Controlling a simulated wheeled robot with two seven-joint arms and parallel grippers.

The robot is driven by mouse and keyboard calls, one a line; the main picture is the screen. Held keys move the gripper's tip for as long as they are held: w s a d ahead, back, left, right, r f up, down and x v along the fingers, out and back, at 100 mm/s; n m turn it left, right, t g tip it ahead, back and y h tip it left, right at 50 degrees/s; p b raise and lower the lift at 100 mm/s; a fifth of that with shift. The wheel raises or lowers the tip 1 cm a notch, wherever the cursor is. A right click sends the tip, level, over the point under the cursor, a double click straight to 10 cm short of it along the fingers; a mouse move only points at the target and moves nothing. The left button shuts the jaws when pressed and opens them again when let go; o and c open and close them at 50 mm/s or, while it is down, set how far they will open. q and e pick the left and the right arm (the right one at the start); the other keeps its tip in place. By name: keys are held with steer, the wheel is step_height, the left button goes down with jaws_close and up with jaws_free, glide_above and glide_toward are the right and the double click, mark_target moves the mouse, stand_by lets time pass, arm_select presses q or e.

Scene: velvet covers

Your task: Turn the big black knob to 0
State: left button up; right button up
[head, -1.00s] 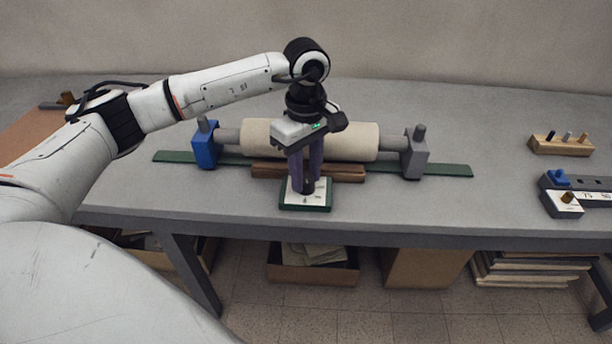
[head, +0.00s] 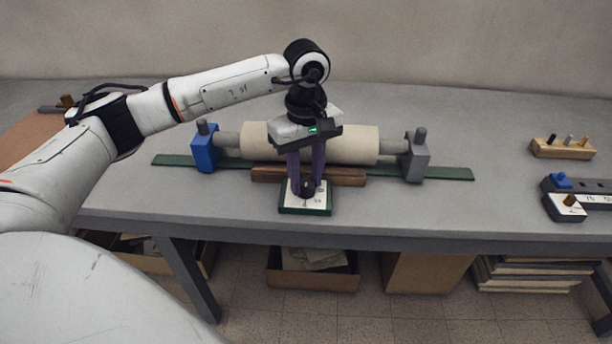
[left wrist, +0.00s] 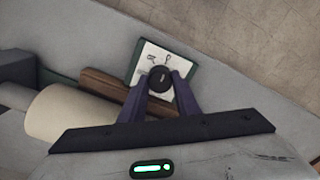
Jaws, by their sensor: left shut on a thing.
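The big black knob (left wrist: 159,79) sits on a white dial plate (left wrist: 150,57) with a dark green base. In the head view the knob (head: 306,190) and its plate (head: 318,204) are at the front middle of the table. My left gripper (head: 306,188) points straight down from above, shut on the knob, with one purple finger on either side. In the left wrist view the fingertips (left wrist: 161,87) flank the knob. Dark marks show on the plate, but I cannot read them surely. The knob's pointer is not clear. My right gripper is not in view.
Behind the plate lies a brown wooden bar (head: 340,177), then a cream roller (head: 350,144) between a blue block (head: 204,150) and a grey block (head: 416,160). A peg block (head: 562,149) and a dark scale unit (head: 590,183) stand at right. The table right of centre is clear.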

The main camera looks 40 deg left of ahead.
mark_target(306, 182)
arm_select(q)
steer(key=o, duration=1)
steer(key=shift+o, duration=0.2)
steer(key=shift+r, duration=0.1)
step_height(306, 182, up, 10)
steer(key=shift+r, duration=0.15)
